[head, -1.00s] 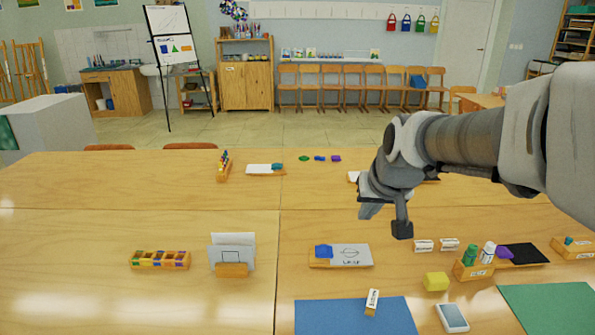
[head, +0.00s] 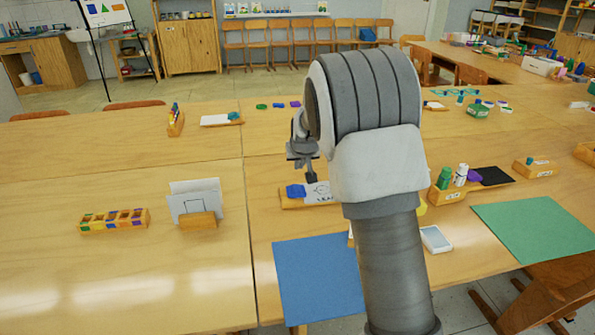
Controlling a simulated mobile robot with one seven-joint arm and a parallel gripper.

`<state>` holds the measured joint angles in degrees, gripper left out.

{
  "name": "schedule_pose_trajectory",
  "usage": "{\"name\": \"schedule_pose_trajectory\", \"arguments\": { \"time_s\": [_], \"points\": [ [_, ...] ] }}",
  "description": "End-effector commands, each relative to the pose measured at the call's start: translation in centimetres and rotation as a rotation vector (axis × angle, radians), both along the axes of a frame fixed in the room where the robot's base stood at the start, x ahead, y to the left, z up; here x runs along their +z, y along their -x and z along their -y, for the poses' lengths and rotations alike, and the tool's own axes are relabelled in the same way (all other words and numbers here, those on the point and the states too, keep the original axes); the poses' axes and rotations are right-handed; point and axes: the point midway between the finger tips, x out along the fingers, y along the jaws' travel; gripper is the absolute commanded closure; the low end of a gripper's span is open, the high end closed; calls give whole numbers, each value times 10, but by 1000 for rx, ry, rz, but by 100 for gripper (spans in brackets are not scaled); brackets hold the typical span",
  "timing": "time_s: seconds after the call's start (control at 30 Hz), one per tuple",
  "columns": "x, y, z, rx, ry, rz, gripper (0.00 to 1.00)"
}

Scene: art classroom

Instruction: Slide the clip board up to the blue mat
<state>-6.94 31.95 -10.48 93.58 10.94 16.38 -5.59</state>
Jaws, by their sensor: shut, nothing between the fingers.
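The clip board (head: 319,195) is a thin wooden board with a white sheet and a blue clip at its left end. It lies flat on the table, and my arm hides its right part. The blue mat (head: 310,280) lies nearer to me, with a strip of bare wood between it and the board. Its right side is behind my arm. My gripper (head: 311,177) is shut and empty, pointing down at the far edge of the clip board. I cannot tell whether it touches the board.
A card holder (head: 198,219) and a compartment box (head: 114,220) stand to the left. Right of my arm are a bottle holder (head: 447,194), a white-framed tablet-like item (head: 435,239) and a green mat (head: 535,220). The table between card holder and clip board is clear.

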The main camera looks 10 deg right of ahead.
Motion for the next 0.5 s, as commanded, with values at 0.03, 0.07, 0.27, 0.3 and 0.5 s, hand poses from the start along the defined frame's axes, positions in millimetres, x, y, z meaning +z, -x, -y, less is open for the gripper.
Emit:
{"name": "schedule_pose_trajectory", "arguments": {
  "time_s": [0.03,0.07,0.27,0.3,0.5],
  "points": [
    [-12,-5,1,-1,1,-3,100],
    [-16,-9,1,0,0,-2,100],
    [-48,-34,2,0,0,-3,100],
    [-54,-38,3,0,0,-4,100],
    [-66,-39,2,0,-1,-1,100]
  ]
}}
